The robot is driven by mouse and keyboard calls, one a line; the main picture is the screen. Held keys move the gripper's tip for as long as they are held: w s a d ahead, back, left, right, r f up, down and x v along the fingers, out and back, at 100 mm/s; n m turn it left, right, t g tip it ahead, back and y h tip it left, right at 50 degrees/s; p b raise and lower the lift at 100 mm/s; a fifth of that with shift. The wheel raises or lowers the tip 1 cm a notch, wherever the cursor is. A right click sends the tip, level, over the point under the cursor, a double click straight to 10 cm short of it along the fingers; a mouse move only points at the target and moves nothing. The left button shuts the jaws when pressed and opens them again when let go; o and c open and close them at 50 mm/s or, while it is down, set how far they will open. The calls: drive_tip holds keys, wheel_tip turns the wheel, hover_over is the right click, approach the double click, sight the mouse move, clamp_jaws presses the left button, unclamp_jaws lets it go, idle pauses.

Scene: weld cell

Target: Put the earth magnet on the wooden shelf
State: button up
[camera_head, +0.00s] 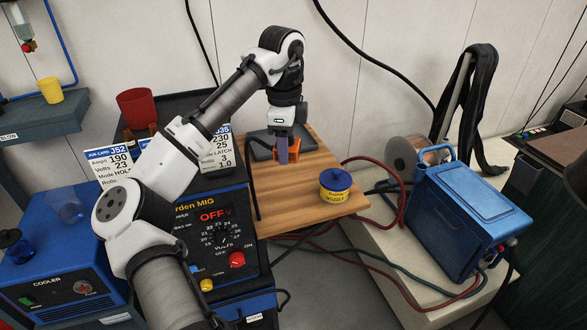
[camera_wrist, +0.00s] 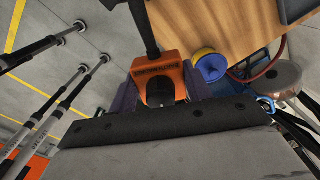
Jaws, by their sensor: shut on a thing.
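In the head view the orange magnet (camera_head: 292,155) shows partly behind my gripper (camera_head: 283,153), over the back part of the wooden shelf (camera_head: 290,200). I cannot tell whether it touches the wood. The wooden shelf (camera_wrist: 225,22) also shows behind the magnet in the wrist view.
A blue-lidded yellow tub (camera_head: 335,186) stands on the shelf's right part. A dark grey flat item (camera_head: 262,146) lies at its back. The welder (camera_head: 215,235) stands left, a blue case (camera_head: 460,210) right. The front middle of the shelf is clear.

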sight(285, 205)
drive_tip(key=w+f+m+b, duration=0.1)
drive_tip(key=w+m+b, duration=0.1)
drive_tip(key=w+m, duration=0.5)
drive_tip(key=shift+m, duration=0.5)
drive_tip(key=f, duration=0.6)
drive_tip(key=f+p, duration=0.1)
drive_tip(key=f, duration=0.6)
drive_tip(key=s+f+p, duration=0.1)
drive_tip(key=f, duration=0.6)
drive_tip(key=shift+a, duration=0.3)
drive_tip(key=shift+f, duration=0.15)
drive_tip(key=o, duration=1.5)
drive_tip(key=shift+f, duration=0.1)
wheel_tip(285, 205, up, 12)
drive_tip(key=shift+r+b, duration=0.2)
drive_tip(key=shift+b, duration=0.6)
